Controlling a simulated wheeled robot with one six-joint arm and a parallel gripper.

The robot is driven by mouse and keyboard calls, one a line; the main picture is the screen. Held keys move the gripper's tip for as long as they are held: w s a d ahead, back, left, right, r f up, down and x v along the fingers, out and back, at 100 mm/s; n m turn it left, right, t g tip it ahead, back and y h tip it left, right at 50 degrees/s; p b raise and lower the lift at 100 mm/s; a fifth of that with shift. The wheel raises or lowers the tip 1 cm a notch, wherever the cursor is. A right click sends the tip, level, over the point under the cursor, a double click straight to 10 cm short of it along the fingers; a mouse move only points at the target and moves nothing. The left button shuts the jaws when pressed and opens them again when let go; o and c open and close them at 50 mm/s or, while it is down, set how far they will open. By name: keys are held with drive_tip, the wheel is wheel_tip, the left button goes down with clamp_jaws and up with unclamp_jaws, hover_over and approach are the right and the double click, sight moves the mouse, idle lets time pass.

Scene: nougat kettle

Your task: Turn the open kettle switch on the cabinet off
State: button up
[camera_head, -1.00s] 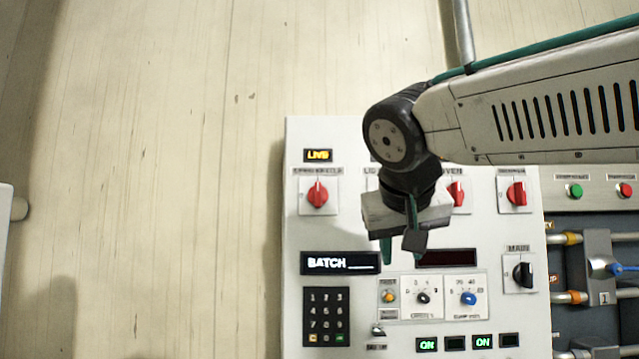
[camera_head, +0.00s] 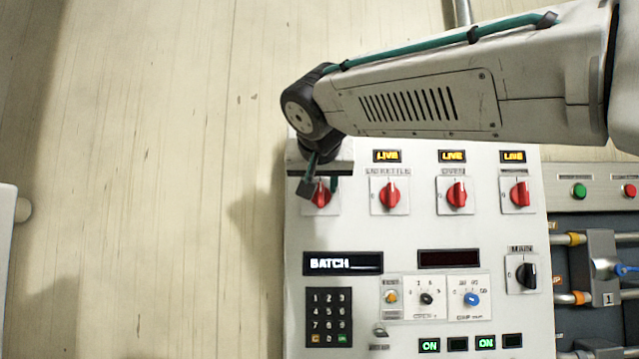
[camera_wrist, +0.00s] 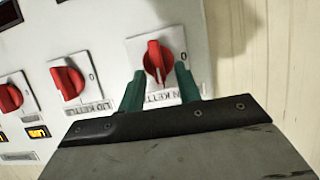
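The open kettle switch is a red rotary knob on a white plate, leftmost in the top row of the cabinet in the head view (camera_head: 321,196). In the wrist view its knob (camera_wrist: 155,62) stands roughly upright, with a 0 mark to its right; its label is partly hidden and reads "N KETTLE". My gripper (camera_head: 321,186) is over this switch and covers its upper part and the lamp spot above. In the wrist view, my gripper's (camera_wrist: 160,72) green fingers are apart, one on each side of the knob's near end. I cannot tell whether they touch it.
The white cabinet (camera_head: 400,235) has three more red switches (camera_head: 390,195) to the right, with lit LIVE lamps (camera_head: 387,156) above them. Below are a BATCH display (camera_head: 342,263), a keypad (camera_head: 328,317) and small dials. Bare wall lies to the left.

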sight(316, 196)
clamp_jaws()
drive_tip(key=shift+n+h, duration=0.3)
drive_tip(key=n+h, duration=0.1)
drive_tip(key=a+n+h, duration=0.1)
drive_tip(key=n, duration=0.1)
drive_tip(key=n+h, duration=0.1)
drive_tip(key=shift+a+f, duration=0.2)
drive_tip(key=shift+f, duration=0.05)
drive_tip(key=n, duration=0.1)
drive_tip(key=n+h, duration=0.1)
drive_tip(key=n, duration=0.1)
drive_tip(key=n+t+h, duration=0.1)
drive_tip(key=shift+a+f, duration=0.3)
drive_tip(key=shift+f, duration=0.1)
drive_tip(key=n, duration=0.2)
drive_tip(key=f+n+t+h, duration=0.1)
drive_tip(key=n, duration=0.1)
drive_tip(key=shift+a+n+t, duration=0.1)
drive_tip(key=shift+n+t, duration=0.2)
drive_tip(key=shift+n, duration=0.3)
unclamp_jaws()
